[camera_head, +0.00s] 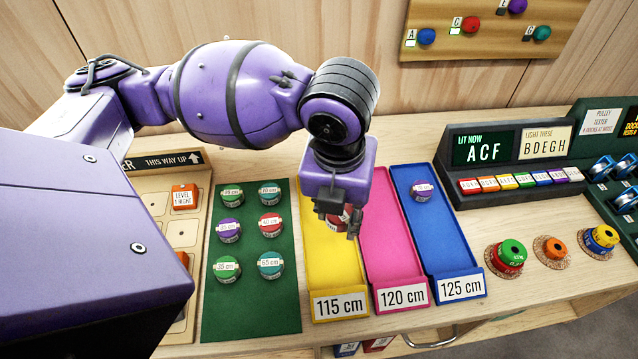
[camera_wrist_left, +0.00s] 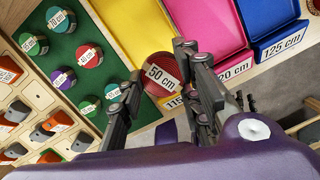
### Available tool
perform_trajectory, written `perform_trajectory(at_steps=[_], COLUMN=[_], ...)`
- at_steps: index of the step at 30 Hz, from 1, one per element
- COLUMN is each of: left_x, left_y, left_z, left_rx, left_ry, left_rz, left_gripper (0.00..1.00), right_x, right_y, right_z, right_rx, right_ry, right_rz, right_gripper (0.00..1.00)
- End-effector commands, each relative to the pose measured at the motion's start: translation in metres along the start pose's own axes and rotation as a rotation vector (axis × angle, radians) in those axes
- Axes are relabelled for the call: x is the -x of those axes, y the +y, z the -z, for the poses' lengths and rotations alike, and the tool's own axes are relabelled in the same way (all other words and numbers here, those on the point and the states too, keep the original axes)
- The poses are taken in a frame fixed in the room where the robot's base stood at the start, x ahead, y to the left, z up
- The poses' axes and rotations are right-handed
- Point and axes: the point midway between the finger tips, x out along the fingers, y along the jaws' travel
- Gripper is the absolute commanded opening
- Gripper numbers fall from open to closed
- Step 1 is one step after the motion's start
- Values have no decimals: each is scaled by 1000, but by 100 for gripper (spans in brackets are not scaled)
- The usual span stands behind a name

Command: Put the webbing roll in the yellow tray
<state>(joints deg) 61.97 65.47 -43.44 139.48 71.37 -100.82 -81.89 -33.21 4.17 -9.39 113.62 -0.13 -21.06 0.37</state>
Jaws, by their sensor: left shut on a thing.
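My left gripper (camera_head: 345,222) is shut on a red webbing roll (camera_head: 335,218) with a white band. In the left wrist view its label reads 50 cm (camera_wrist_left: 160,76), between the two fingers (camera_wrist_left: 158,68). The yellow tray (camera_head: 325,265), labelled 115 cm, lies below, and the roll shows over its right side, near the pink tray. The gripper hides part of the roll and the tray's upper part. I cannot tell the exact gap between roll and tray. The yellow tray also shows in the wrist view (camera_wrist_left: 112,22). My right gripper is not in view.
The pink tray (camera_head: 388,240) is empty. The blue tray (camera_head: 445,240) holds a purple roll (camera_head: 422,189). Several labelled rolls stand on the green mat (camera_head: 250,310). A lit-sign panel (camera_head: 510,150) and stacked coloured rolls (camera_head: 507,256) are to the right.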

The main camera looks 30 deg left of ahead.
Motion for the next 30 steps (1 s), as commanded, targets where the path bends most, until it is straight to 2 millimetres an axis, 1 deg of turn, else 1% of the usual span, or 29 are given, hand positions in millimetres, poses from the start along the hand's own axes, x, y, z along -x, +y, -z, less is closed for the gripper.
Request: perform_trajectory(at_steps=[6,11,12,15,18,26,27,30], left_x=[-30,-51,-62,-81,-94,-109,-114,-131], left_y=[23,40,42,48,52,57,59,58], left_z=[-40,-74,-77,-88,-95,-105,-107,-103], left_rx=[6,6,4,3,1,1,1,-2], left_ry=[4,3,6,5,3,2,3,5], left_rz=[-6,-6,-5,-4,-3,-3,-3,-2], left_gripper=[6,6,6,6,6,6,6,6], right_x=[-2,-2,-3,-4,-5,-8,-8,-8], right_y=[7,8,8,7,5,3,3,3], right_z=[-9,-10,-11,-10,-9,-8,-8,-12], right_rx=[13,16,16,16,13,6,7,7], right_ry=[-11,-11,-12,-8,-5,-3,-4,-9], right_rz=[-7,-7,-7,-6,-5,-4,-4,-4], right_gripper=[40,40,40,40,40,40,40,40])
